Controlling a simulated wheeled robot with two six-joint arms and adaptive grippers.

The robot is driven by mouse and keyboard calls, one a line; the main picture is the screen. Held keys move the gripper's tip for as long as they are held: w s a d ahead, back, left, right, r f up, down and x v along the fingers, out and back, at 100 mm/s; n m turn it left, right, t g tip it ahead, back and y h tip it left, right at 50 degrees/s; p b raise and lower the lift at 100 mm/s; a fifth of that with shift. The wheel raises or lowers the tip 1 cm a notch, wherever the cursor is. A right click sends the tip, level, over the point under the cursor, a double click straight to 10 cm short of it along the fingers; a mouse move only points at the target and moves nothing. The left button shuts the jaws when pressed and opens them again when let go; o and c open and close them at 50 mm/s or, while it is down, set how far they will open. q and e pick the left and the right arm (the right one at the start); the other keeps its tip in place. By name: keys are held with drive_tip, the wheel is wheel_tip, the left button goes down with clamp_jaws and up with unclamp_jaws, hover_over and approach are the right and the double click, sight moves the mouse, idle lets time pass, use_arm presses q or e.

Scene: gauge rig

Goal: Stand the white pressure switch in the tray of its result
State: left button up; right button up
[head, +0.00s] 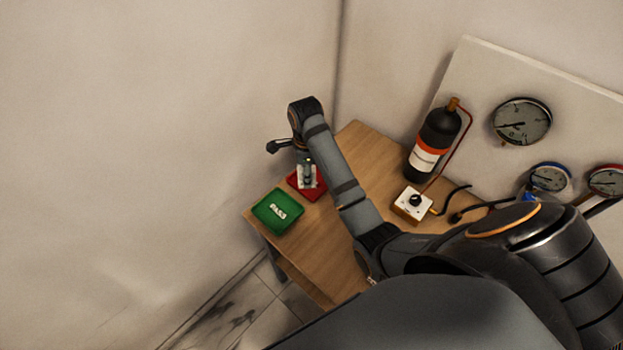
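The white pressure switch (307,179) appears as a small white body with a dark and metallic top. It stands in or over the red tray (295,184); exact contact is too small to tell. The green tray marked PASS (278,212) lies beside it, toward the front left, and is empty. My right gripper (291,150) is at the end of the arm from the right, just above the red tray. One dark finger sticks out to the left, apart from the switch, and the gripper looks open. The forearm hides its other finger. My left gripper is not in view.
A white box with a black knob (413,202) sits on the wooden table (315,250), with a black and red cylinder (433,143) behind it. A pale panel (480,80) carries a large gauge (522,121) and smaller blue (549,178) and red (606,181) ones. Dark hoses lie nearby.

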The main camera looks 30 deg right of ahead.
drive_tip(key=w+d+f, duration=0.1)
drive_tip(key=f, duration=0.1)
drive_tip(key=w+d+f+p, duration=0.1)
drive_tip(key=w, duration=0.1)
drive_tip(key=w+d+f, duration=0.2)
drive_tip(key=shift+w+d+f+p, duration=0.1)
drive_tip(key=shift+w+f+p, duration=0.1)
drive_tip(key=shift+f+p, duration=0.2)
drive_tip(key=shift+w+d+f, duration=0.2)
drive_tip(key=shift+w+f, duration=0.05)
drive_tip(key=shift+f, duration=0.15)
wheel_tip(320, 180, down, 3)
drive_tip(key=shift+r, duration=0.2)
drive_tip(key=shift+w+d+f, duration=0.1)
drive_tip(key=shift+f, duration=0.4)
drive_tip(key=o, duration=1.3)
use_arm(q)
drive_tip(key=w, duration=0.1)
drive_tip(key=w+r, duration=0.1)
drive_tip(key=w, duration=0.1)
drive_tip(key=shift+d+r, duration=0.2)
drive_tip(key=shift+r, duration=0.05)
